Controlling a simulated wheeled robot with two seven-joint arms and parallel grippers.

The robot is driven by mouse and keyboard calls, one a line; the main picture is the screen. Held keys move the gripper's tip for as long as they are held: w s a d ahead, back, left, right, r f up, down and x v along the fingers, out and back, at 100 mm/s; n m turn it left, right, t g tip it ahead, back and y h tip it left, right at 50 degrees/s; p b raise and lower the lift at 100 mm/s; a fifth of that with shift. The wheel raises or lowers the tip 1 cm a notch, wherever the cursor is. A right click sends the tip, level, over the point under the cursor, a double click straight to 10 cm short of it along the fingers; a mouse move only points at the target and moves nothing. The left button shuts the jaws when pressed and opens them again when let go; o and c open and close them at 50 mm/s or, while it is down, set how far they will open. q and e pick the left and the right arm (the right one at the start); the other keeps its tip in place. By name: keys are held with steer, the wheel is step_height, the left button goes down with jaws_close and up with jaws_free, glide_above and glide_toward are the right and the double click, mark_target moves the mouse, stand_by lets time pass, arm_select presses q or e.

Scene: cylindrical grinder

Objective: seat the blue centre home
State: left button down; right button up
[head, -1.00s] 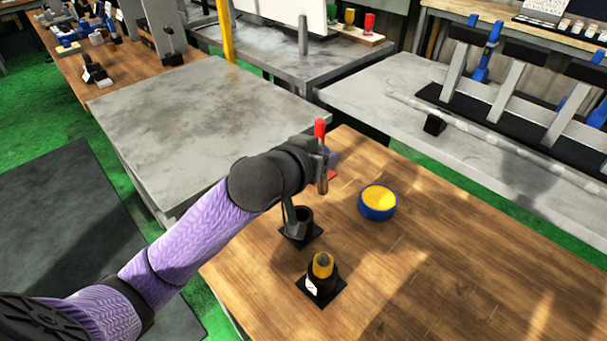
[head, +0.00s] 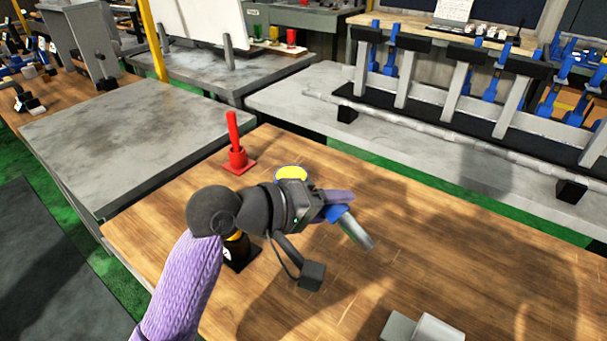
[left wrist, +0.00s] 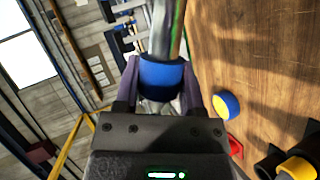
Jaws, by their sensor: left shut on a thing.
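My left gripper (head: 328,205) is shut on the blue centre (head: 340,213), which has a blue collar and a bare grey metal shank. It is held tilted above the wooden table, with the shank pointing down to the right. In the left wrist view the blue collar (left wrist: 161,78) sits between the two fingers (left wrist: 158,88), and the shank runs out of the top of the picture. A light grey block with a rounded part (head: 422,328) is cut off at the bottom edge of the head view; I cannot tell whether it is the home. My right gripper is not in view.
A red piece stands upright in a red base (head: 237,160) at the back left. A blue-rimmed yellow disc (head: 291,173) is partly behind my gripper. A black holder (head: 240,252) is mostly hidden by my arm. The table's right side (head: 480,260) is clear.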

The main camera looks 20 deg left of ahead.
arm_select(q)
steer(key=d+f+n+b, duration=0.1)
steer(key=f, duration=0.4)
steer(key=f+n+t+b, duration=0.1)
steer(key=f+n+b, duration=0.1)
steer(key=f, duration=0.3)
steer(key=s+d+f+n+b, duration=0.1)
steer(key=f, duration=0.5)
steer(key=shift+d+f+n+t+b, duration=0.1)
steer(key=shift+d+n+t+b, duration=0.2)
steer(key=shift+b, duration=0.1)
steer(key=shift+a+f+n, duration=0.1)
steer(key=shift+f+n, duration=0.15)
steer(key=shift+n, duration=0.05)
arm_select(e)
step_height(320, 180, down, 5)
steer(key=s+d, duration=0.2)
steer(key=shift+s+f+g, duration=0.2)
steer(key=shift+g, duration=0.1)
